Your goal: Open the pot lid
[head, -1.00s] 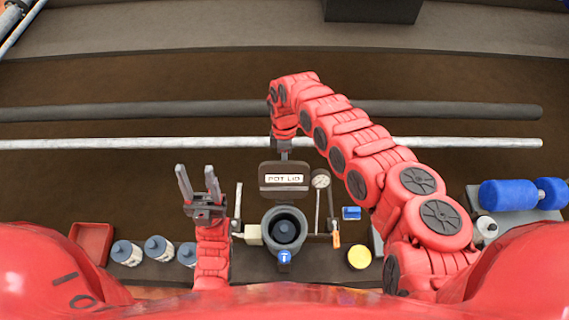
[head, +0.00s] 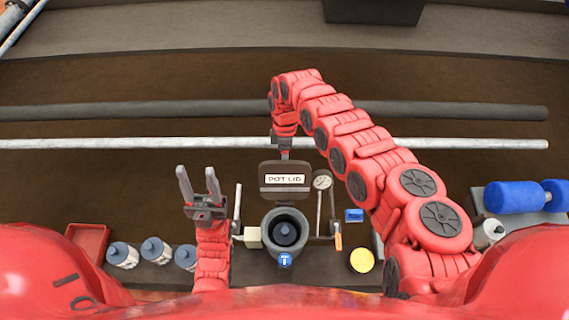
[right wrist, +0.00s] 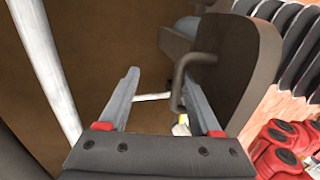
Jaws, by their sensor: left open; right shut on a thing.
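The pot lid (head: 285,170), a dark plate labelled "POT LID", stands raised behind the open pot (head: 285,212). A dark round piece (head: 285,232) shows inside the pot. My right gripper (head: 285,154) is at the lid's top edge, its fingers mostly hidden in the head view. In the right wrist view the lid (right wrist: 235,70) is at the right, with its bent handle (right wrist: 178,88) at the right finger of my right gripper (right wrist: 165,82); the exact contact is hard to see. My left gripper (head: 199,182) is open and empty, pointing up left of the pot.
Several grey-white canisters (head: 155,250) and a red tray (head: 90,240) are at the left. Right of the pot are a dial gauge (head: 322,181), a blue block (head: 354,215) and a yellow disc (head: 361,260). Two long bars (head: 420,144) (head: 180,111) lie behind.

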